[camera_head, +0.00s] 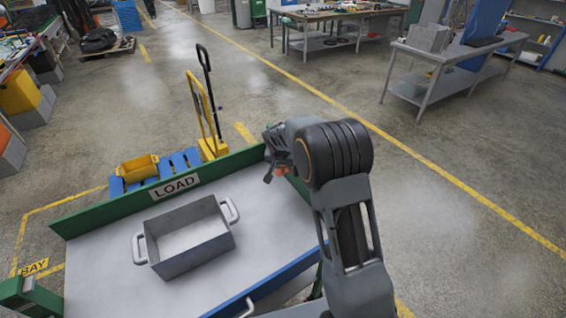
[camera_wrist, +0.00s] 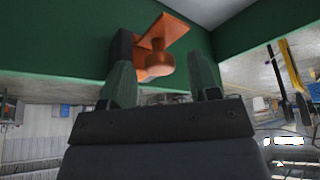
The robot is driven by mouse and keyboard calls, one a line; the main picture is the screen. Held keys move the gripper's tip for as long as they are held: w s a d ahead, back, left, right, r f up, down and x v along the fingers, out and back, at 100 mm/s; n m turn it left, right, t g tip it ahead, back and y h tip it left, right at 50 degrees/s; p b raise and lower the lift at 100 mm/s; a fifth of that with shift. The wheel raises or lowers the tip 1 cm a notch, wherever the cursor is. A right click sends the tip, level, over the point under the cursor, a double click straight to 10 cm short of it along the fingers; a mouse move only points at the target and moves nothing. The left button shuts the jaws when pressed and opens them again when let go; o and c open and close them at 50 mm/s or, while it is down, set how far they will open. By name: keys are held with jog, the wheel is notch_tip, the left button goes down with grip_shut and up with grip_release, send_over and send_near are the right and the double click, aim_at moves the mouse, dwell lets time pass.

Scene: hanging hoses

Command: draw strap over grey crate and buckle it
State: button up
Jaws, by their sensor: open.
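The grey crate (camera_head: 160,262) is open-topped and looks empty, with a handle at each end. It stands on the grey bed of a green-walled platform marked LOAD. My gripper (camera_head: 269,176) is at the platform's right end wall, to the right of the crate. In the wrist view my gripper (camera_wrist: 162,78) has its fingers apart, with an orange knobbed piece (camera_wrist: 158,62) between or just beyond them. I cannot tell whether they touch. That piece is beside a dark block at the green wall; it may be the strap's end or buckle. No strap lies over the crate.
The green wall (camera_head: 115,205) edges the platform's far side. Beyond it are a yellow bin (camera_head: 138,169) on a blue pallet and a yellow hand truck (camera_head: 205,115). The bed right of the crate is bare. Workbenches stand farther back.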

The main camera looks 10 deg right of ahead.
jog(key=shift+f, duration=0.15)
jog(key=shift+c, duration=0.5)
grip_shut()
